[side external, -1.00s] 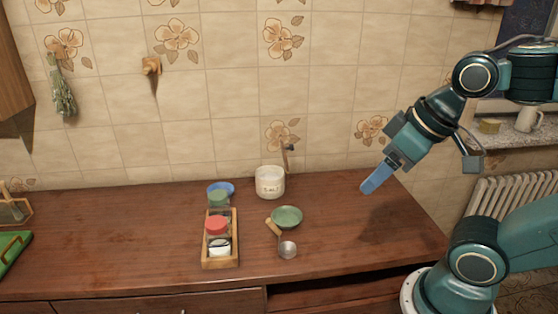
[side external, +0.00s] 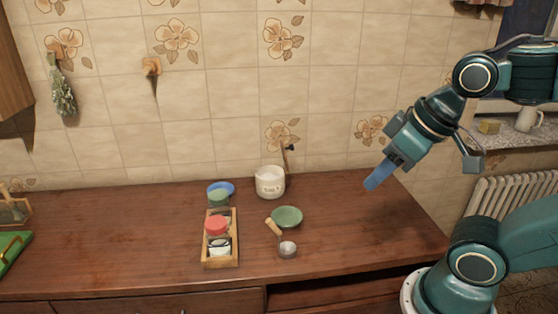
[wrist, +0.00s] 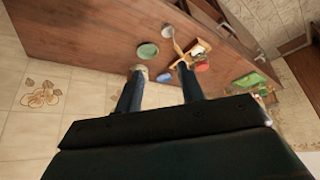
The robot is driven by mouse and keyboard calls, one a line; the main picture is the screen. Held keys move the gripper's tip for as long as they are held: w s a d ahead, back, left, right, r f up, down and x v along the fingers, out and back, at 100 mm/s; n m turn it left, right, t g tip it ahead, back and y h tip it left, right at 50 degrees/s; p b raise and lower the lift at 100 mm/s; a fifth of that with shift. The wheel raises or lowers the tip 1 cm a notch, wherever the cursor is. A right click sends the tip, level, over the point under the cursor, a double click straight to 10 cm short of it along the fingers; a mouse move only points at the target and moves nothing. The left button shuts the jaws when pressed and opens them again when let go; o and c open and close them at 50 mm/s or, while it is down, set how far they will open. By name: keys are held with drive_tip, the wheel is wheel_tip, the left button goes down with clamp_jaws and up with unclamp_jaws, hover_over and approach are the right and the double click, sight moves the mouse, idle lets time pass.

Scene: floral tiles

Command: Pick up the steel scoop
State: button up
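The steel scoop (side external: 287,249) lies on the wooden counter, its round bowl toward the front and its pale wooden handle (side external: 272,226) pointing back left. In the wrist view the scoop's bowl (wrist: 168,31) shows near the top. The handle end lies close to a green dish (side external: 287,216); I cannot tell if they touch. My gripper (side external: 371,186) is above the counter, to the right of the scoop and well apart from it. In the wrist view my gripper (wrist: 161,70) has its two blue fingers spread, with nothing held between them.
A wooden rack (side external: 220,264) with a red-lidded jar (side external: 216,225) stands left of the scoop. The counter (side external: 345,235) is clear to the right. A tiled wall (side external: 225,110) rises behind.

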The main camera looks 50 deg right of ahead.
drive_tip(key=w+a+f+n+g, duration=0.2)
drive_tip(key=w+f+n+g, duration=0.1)
drive_tip(key=w, duration=0.7)
drive_tip(key=w+a+f+n+g, duration=0.2)
drive_tip(key=w+f+n, duration=0.3)
drive_tip(key=w+n, duration=0.3)
drive_tip(key=w+g, duration=0.1)
drive_tip(key=w, duration=0.2)
drive_tip(key=shift+g+y, duration=0.3)
drive_tip(key=shift+a+f, duration=0.1)
drive_tip(key=shift+s+a+f, duration=0.15)
drive_tip(key=shift+s+f, duration=0.05)
drive_tip(key=shift+f, duration=1.9)
drive_tip(key=shift+s+a+f, duration=0.1)
drive_tip(key=shift+s+f, duration=0.05)
drive_tip(key=shift+f, duration=1.95)
